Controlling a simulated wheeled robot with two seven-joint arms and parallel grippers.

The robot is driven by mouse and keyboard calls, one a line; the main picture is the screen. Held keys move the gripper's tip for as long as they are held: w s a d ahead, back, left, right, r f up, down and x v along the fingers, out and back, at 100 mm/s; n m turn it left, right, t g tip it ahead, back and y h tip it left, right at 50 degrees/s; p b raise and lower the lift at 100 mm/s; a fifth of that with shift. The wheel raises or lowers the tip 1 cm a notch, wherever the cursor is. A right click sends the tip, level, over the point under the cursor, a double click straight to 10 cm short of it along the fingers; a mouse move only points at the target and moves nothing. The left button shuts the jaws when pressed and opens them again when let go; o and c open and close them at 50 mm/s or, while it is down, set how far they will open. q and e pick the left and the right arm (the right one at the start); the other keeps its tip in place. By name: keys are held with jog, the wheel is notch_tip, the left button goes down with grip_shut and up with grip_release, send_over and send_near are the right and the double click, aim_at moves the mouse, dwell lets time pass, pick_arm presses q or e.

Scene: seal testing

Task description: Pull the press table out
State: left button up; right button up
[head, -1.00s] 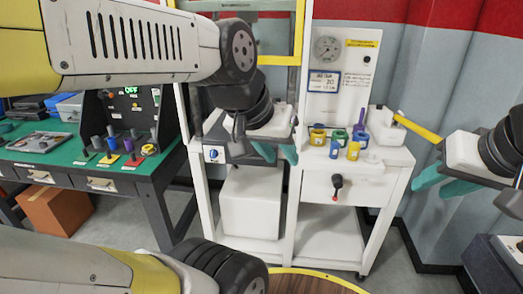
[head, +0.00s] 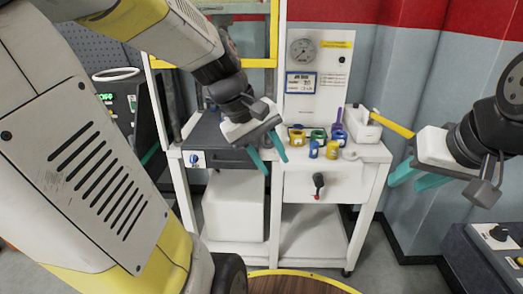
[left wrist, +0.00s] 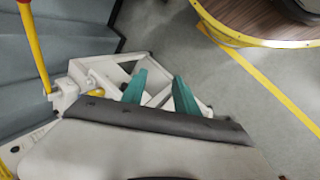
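The press table (head: 212,138) is a dark grey slab on the left half of the white cabinet, under the yellow-framed press (head: 274,35). My left gripper (head: 266,158) hangs over its front right part, teal fingers pointing down and forward past the front edge. The fingers are apart with nothing between them. I cannot tell whether they touch the slab. The left wrist view shows the two teal fingers (left wrist: 160,90) apart, in front of white cabinet structure. My right gripper (head: 416,180) is open and empty, right of the cabinet.
Coloured rings and cylinders (head: 316,147) stand on the cabinet's right top, beside a white block with a yellow lever (head: 392,123). A drawer with a red-tipped handle (head: 319,184) is below. A round wooden surface (head: 300,284) lies in front. A dark console (head: 490,255) stands right.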

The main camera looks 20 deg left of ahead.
pick_arm(q)
jog(key=w+a+f+n+t+h, duration=0.1)
jog(key=w+a+f+n+h, duration=0.3)
jog(key=w+n, duration=0.45)
jog(key=w+a+f+n+h, duration=0.2)
jog(key=w+f+n+h, duration=0.3)
jog(key=w+n, duration=0.4)
jog(key=n+t+y, duration=0.3)
jog(key=n+t, duration=1)
jog(key=n, duration=0.9)
send_near(234, 162)
jog(key=shift+m, duration=0.25)
jog(key=x, duration=1)
jog(key=shift+w+a+f, duration=0.2)
jog(key=shift+w, duration=0.1)
jog(key=shift+c, duration=0.3)
grip_shut()
